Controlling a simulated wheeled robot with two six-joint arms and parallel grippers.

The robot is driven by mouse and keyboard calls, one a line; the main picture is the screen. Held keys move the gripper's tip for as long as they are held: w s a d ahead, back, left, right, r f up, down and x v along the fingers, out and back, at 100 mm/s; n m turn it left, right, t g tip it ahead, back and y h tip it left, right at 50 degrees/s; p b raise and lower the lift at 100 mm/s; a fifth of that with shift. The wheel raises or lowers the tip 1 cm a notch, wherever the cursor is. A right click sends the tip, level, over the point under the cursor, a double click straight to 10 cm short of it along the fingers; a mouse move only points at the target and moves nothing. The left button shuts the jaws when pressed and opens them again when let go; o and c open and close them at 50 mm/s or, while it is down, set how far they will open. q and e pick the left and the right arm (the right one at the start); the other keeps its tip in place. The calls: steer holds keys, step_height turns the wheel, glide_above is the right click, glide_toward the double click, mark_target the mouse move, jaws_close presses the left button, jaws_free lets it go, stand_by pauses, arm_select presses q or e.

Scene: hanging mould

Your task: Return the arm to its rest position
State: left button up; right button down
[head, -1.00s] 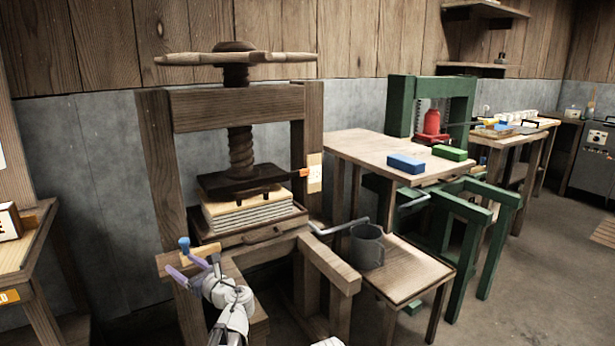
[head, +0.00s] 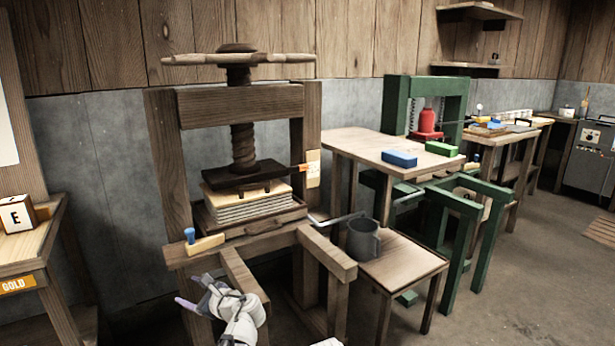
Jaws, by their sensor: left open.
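My left gripper (head: 195,292) is in the lower left of the head view, with its fingers spread apart and nothing between them. It is below and in front of the wooden press (head: 240,107). A small wooden block (head: 206,245) with a blue knob (head: 190,236) rests on the left front of the press frame. A visible gap lies between the fingers and this block in the picture.
A stack of pale sheets (head: 245,207) lies under the press plate. A table (head: 365,148) holds a blue block (head: 400,159) and a green block (head: 441,149). Floor at the right is open.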

arm_select(q)
steer(key=s+d+f+n+g+h, duration=0.4)
steer(key=s+d+f+n+h, duration=0.3)
steer(key=s+d, duration=0.5)
steer(key=s+d+f+n+g+h, duration=0.4)
steer(key=s+d+f+n, duration=0.55)
steer(key=s+d, duration=0.25)
step_height(320, 180, up, 36)
steer(key=p, duration=3.6)
steer(key=shift+d+f+h, duration=0.15)
steer(key=shift+d+h, duration=0.15)
steer(key=shift+w, duration=0.1)
steer(key=shift+d, duration=0.1)
steer(key=shift+c, duration=0.2)
